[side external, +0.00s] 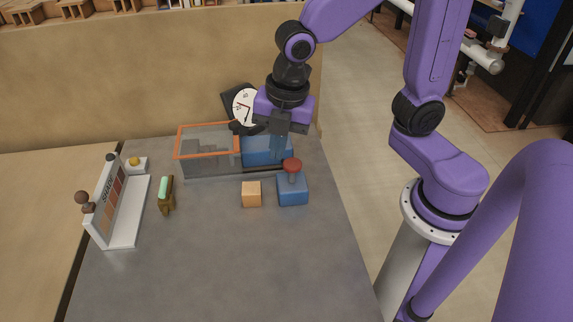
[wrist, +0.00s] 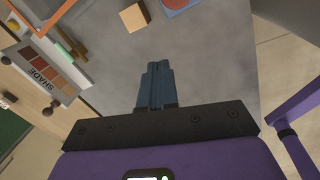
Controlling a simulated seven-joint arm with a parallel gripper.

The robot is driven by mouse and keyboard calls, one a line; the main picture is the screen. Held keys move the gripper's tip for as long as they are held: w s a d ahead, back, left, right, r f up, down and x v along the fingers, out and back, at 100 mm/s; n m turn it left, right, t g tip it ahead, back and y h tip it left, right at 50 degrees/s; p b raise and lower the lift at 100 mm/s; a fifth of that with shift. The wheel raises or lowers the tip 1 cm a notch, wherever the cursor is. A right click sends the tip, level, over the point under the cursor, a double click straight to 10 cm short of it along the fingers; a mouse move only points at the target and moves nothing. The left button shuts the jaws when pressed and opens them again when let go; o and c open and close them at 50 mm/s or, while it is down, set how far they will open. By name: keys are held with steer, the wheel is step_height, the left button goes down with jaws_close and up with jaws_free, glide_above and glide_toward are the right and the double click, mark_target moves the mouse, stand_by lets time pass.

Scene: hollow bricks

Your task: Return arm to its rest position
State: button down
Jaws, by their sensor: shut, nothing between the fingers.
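My gripper (side external: 276,154) hangs fingers-down over the back of the grey table (side external: 225,260), in front of a blue block in the side view. In the wrist view its dark blue fingers (wrist: 157,66) are together with nothing between them. A blue block with a red knob (side external: 292,188) stands just in front and to the right of the fingertips. A small orange-tan cube (side external: 251,194) sits left of that block; it also shows in the wrist view (wrist: 135,17). I cannot tell the exact height of the fingertips above the table.
A clear box with an orange rim (side external: 208,126) stands at the back, beside the blue block (side external: 266,151). A clock (side external: 245,106) is behind it. A green-and-brown object (side external: 165,195) and a white shade-chart stand (side external: 126,212) are at left. The table's front is clear.

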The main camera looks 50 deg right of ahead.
steer(key=s+d+m+g, duration=0.1)
steer(key=s+d+m, duration=0.7)
steer(key=s, duration=0.5)
steer(key=m, duration=0.2)
steer(key=shift+s+d+m, duration=0.2)
steer(key=shift+s+m, duration=0.1)
steer(key=shift+m, duration=0.1)
steer(key=shift+f, duration=0.1)
stand_by(0.8)
